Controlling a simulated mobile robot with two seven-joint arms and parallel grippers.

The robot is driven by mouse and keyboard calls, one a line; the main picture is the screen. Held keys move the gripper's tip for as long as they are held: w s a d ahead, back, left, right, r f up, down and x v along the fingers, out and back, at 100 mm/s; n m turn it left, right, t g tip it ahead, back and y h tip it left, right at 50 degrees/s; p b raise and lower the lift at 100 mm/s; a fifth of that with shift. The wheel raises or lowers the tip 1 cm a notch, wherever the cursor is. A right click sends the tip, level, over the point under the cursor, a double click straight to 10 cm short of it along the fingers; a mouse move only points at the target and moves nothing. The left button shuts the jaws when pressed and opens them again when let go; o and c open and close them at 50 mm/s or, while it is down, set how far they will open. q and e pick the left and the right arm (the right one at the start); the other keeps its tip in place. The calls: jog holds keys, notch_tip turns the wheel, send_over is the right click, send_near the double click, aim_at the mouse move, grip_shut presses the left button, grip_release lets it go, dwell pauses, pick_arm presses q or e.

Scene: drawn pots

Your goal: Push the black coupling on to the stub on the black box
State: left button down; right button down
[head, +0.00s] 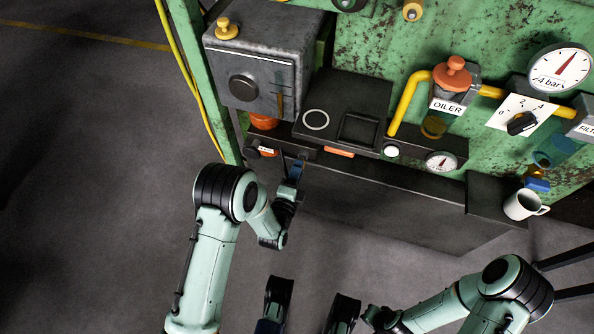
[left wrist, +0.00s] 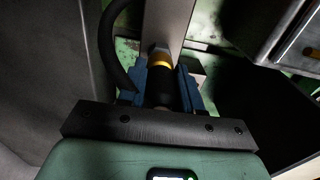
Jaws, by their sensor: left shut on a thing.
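My left gripper (head: 296,168) is at the lower left of the machine, in front of the dark ledge under the grey box. In the left wrist view its blue fingers (left wrist: 161,88) are shut on the black coupling (left wrist: 162,84), one on each side. A yellow-brass band (left wrist: 160,56) shows just beyond the coupling; I cannot tell whether it belongs to the coupling or the stub. The coupling is too small and covered to make out in the head view. I cannot clearly identify the black box or its stub. My right gripper is only partly in view at the bottom, its jaws unclear.
A black hose (left wrist: 108,45) curves close to the left finger. A grey bar (left wrist: 168,22) stands beyond the coupling. The grey box (head: 262,70) overhangs the ledge. A black panel (head: 345,105), a gauge (head: 441,161) and a white mug (head: 524,204) lie rightward. The floor at left is clear.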

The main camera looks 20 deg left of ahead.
pick_arm(q)
jog(key=shift+w, duration=0.45)
pick_arm(e)
jog(key=shift+f, duration=0.1)
dwell(0.5)
pick_arm(q)
jog(key=c, duration=0.7)
grip_release()
jog(key=shift+s, duration=0.1)
pick_arm(e)
jog(key=w+r+t+p, duration=0.2)
jog(key=w+r, duration=0.1)
jog(key=w, duration=0.1)
pick_arm(q)
jog(key=s+b, duration=0.3)
jog(key=s, duration=1)
jog(key=shift+s+a+b, duration=0.1)
jog(key=shift+a+b, duration=0.1)
jog(key=shift+b, duration=0.1)
pick_arm(e)
jog(key=s+f+g, duration=0.3)
jog(key=s+f, duration=0.2)
jog(key=s, duration=0.1)
jog(key=shift+s+d, duration=0.15)
jog(key=shift+s, duration=0.25)
jog(key=shift+r, duration=0.2)
